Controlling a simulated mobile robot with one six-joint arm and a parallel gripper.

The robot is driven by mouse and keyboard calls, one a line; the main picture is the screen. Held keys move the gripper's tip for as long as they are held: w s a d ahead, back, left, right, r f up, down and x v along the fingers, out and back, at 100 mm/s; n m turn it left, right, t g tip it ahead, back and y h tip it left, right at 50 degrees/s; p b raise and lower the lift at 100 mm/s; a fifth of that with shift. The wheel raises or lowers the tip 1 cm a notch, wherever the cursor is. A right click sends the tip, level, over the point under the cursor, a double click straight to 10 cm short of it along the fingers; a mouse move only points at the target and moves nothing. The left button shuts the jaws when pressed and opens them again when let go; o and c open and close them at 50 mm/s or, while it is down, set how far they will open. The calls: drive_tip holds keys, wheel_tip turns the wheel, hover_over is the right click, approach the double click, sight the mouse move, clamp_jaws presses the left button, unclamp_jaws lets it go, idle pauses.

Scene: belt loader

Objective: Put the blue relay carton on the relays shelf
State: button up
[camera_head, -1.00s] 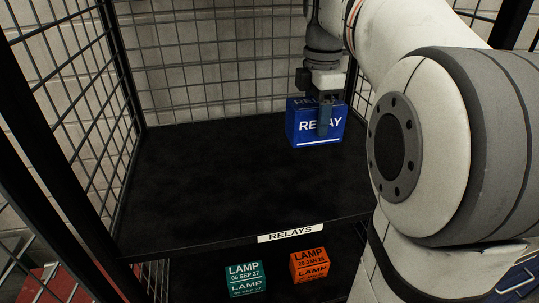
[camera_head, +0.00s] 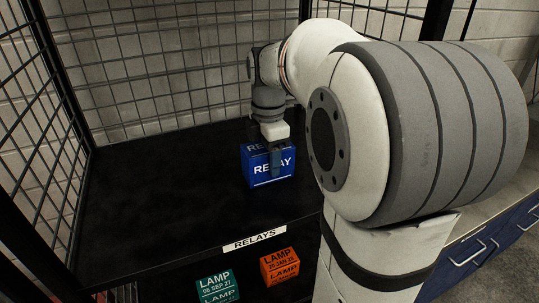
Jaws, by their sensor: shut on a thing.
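The blue relay carton (camera_head: 258,178) is at the right part of the black relays shelf (camera_head: 150,205), behind the shelf's white RELAYS label (camera_head: 254,240). Its front face and part of its top show, with white RELAY lettering. My gripper (camera_head: 273,158) comes down from above and is shut on the carton, with one finger in front of its face. The far finger is hidden. The carton looks upright and very near the shelf surface; I cannot tell whether it touches.
A teal lamp carton (camera_head: 217,287) and an orange lamp carton (camera_head: 280,266) sit on the level below. Wire mesh walls (camera_head: 160,70) close the shelf's back and left. The shelf's left part is clear. Blue drawers (camera_head: 480,250) stand at the right.

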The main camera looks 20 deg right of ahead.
drive_tip(key=o, duration=1.2)
drive_tip(key=shift+f, duration=0.15)
drive_tip(key=shift+c, duration=0.2)
wheel_tip(320, 180, up, 12)
drive_tip(key=shift+r, duration=0.2)
drive_tip(key=shift+f, duration=0.1)
